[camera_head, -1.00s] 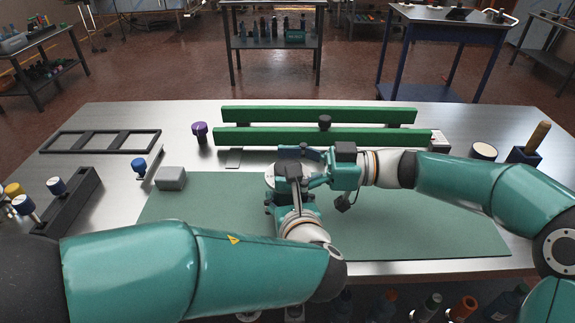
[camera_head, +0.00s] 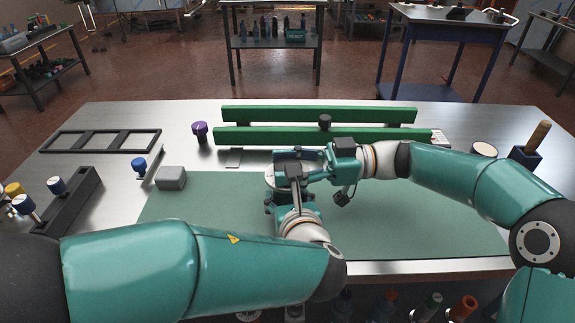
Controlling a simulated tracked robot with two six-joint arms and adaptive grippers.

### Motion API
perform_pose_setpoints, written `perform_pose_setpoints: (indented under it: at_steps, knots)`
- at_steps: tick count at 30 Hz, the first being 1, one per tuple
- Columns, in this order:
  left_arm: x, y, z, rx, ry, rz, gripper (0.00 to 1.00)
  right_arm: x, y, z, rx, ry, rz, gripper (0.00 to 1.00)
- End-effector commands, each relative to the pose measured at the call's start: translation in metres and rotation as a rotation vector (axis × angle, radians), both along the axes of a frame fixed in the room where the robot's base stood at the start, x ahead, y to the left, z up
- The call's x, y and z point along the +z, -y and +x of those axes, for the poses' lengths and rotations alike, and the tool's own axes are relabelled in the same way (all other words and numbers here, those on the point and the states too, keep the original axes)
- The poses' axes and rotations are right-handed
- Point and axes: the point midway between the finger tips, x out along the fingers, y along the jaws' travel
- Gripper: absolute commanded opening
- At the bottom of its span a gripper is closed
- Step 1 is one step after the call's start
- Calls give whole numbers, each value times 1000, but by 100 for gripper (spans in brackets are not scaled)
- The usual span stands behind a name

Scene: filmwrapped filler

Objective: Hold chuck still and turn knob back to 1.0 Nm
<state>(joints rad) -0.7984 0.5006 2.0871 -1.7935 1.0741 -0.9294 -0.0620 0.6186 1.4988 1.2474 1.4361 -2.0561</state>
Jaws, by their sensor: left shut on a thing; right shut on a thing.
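My two grippers meet over the left-centre part of the green mat (camera_head: 410,225). My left gripper (camera_head: 284,192), the lower one, is shut on the chuck, a pale round part (camera_head: 270,178) that shows only at its left edge. My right gripper (camera_head: 305,172) reaches in from the right, just above and beside it, and is shut on the knob. The knob is hidden by the grippers, so its scale and setting cannot be read. The fingertips of both grippers are small and overlapped here.
Behind the grippers run two green rails (camera_head: 260,136) with a black knob-topped post (camera_head: 325,122). A purple-topped part (camera_head: 200,130), a grey block (camera_head: 171,178) and a black frame (camera_head: 100,141) stand left. A blue block with a wooden handle (camera_head: 538,138) stands right. The mat's right half is clear.

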Motion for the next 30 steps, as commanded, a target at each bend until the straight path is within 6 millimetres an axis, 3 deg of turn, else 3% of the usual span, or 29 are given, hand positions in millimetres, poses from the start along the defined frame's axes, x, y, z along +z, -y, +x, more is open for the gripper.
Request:
perform_pose_setpoints:
  at_steps: [18,30]
  knots:
    - [0,1,-1,-3,-1,0,9,1,-1,2,419,1,8,15]
    - [-1,1,-1,-4,-2,1,9,1,-1,-1,510,1,6,15]
